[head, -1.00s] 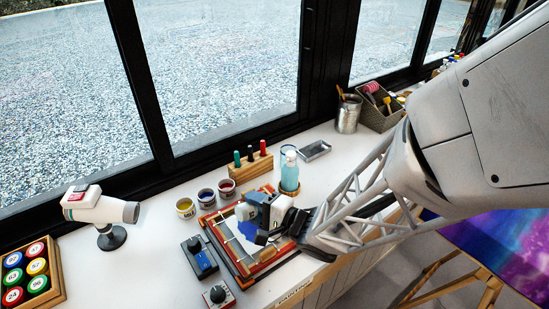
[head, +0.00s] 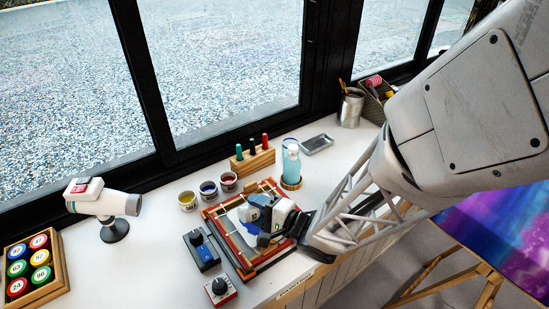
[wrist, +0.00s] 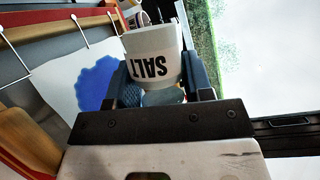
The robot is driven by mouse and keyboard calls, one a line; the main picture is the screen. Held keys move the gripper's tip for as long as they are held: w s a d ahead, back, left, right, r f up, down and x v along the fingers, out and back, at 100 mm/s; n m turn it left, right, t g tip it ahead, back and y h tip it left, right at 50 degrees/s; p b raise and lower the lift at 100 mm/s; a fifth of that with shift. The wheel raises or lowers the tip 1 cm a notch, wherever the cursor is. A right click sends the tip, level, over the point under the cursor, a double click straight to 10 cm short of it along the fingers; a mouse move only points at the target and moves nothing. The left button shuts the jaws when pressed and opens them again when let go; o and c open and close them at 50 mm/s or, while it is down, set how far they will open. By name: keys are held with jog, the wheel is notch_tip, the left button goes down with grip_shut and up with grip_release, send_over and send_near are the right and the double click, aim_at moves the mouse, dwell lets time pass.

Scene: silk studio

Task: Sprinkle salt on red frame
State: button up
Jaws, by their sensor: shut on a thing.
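The red frame (head: 233,256) lies on the white counter, with pale silk (head: 238,217) stretched inside it by clips. My gripper (head: 268,220) is over the frame's middle and hides part of the silk. In the wrist view my gripper (wrist: 163,82) is shut on a white pot marked SALT (wrist: 152,50); the lettering appears upside down there. A blue patch (wrist: 98,80) shows on the silk beside the pot. I cannot tell whether any salt is on the silk.
Three small colour pots (head: 208,190) stand behind the frame, near a wooden marker block (head: 252,160). A pale blue bottle (head: 291,165) stands close behind my gripper. A blue-topped box (head: 201,250) and a knob box (head: 220,291) sit left of the frame.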

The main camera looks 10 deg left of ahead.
jog(key=shift+a, duration=0.15)
jog(key=shift+w+a, duration=0.2)
jog(key=shift+a, duration=1.35)
jog(key=shift+w+a, duration=0.15)
jog(key=shift+a, duration=1.35)
jog(key=shift+r, duration=0.15)
